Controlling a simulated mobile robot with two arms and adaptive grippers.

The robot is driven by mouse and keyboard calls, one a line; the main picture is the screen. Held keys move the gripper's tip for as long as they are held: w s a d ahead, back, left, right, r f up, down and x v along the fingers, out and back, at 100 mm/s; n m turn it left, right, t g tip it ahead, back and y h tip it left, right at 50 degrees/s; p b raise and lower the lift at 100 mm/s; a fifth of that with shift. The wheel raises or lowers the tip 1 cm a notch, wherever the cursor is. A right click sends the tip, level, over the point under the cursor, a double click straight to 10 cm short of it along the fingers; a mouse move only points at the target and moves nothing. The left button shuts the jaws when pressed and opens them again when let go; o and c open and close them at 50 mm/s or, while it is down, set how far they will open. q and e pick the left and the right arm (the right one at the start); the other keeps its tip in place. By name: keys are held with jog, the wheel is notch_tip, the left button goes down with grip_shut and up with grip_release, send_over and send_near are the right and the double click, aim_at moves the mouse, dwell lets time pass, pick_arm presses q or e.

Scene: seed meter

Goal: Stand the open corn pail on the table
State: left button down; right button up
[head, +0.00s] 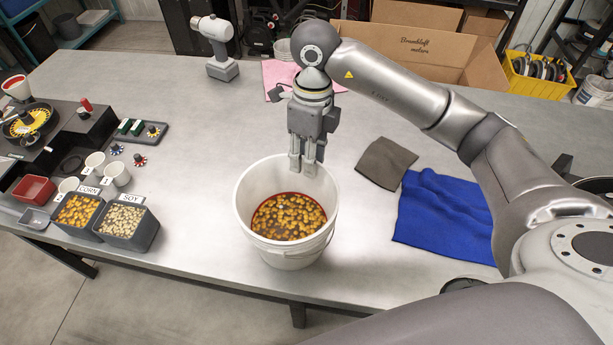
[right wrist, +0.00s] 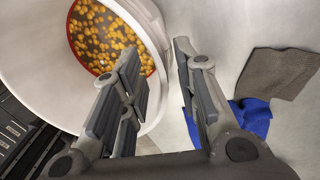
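The open corn pail (head: 285,255) is a white bucket with yellow-brown kernels inside. It appears to stand upright on the grey table (head: 190,215), near its front edge. My right gripper (head: 306,166) points down at the pail's back right rim. In the right wrist view the gripper (right wrist: 157,52) has its fingers apart, one over the pail's inside and one outside the wall. The pail (right wrist: 152,18) fills the upper left there. I cannot tell whether the fingers touch it. My left gripper is not in view.
Corn (head: 78,211) and soy (head: 122,222) bins stand left, with white cups (head: 118,174) behind. A grey cloth (head: 386,163) and blue cloth (head: 447,218) lie right. A drill-like tool (head: 215,48) and pink cloth (head: 280,74) are at the back. The table is clear left of the pail.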

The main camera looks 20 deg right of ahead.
jog(key=shift+w+d+r+b, duration=0.1)
jog(key=shift+r+b, duration=0.05)
jog(key=shift+r, duration=1.2)
jog(key=shift+w+d+r+b, duration=0.1)
jog(key=shift+r+b, duration=0.05)
jog(key=shift+r, duration=1.15)
